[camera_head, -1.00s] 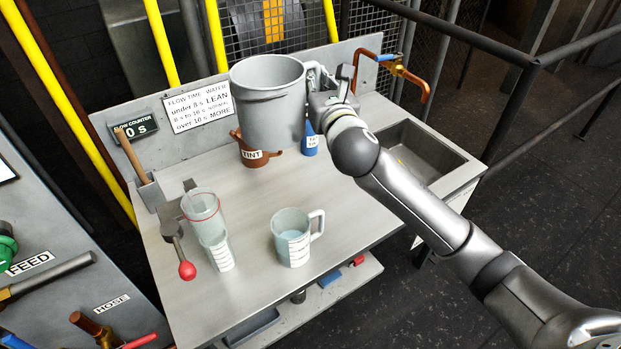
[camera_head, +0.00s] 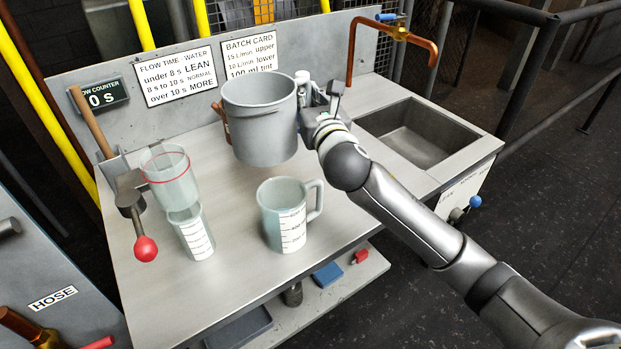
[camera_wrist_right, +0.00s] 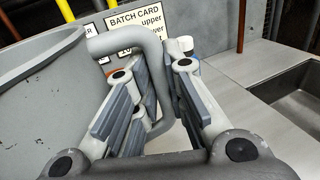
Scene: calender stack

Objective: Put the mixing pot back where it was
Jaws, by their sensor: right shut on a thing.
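The grey mixing pot (camera_head: 262,125) hangs upright in the middle of the head view, above the steel bench (camera_head: 225,275) towards its back. My right gripper (camera_head: 312,98) is at the pot's right side, shut on its handle. In the right wrist view the gripper (camera_wrist_right: 160,100) has its fingers on either side of the bent grey handle (camera_wrist_right: 130,42), and the pot wall (camera_wrist_right: 45,95) fills the left. The pot hides part of the brown tint jug (camera_head: 222,118) behind it. My left gripper is not in view.
A clear measuring jug (camera_head: 290,222) with a handle stands in front of the pot. A glass funnel cup with a red ring (camera_head: 168,178) sits over a measuring beaker (camera_head: 192,236) at left, beside a red-knobbed lever (camera_head: 146,249). A sink (camera_head: 420,135) and copper tap (camera_head: 425,45) are at right.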

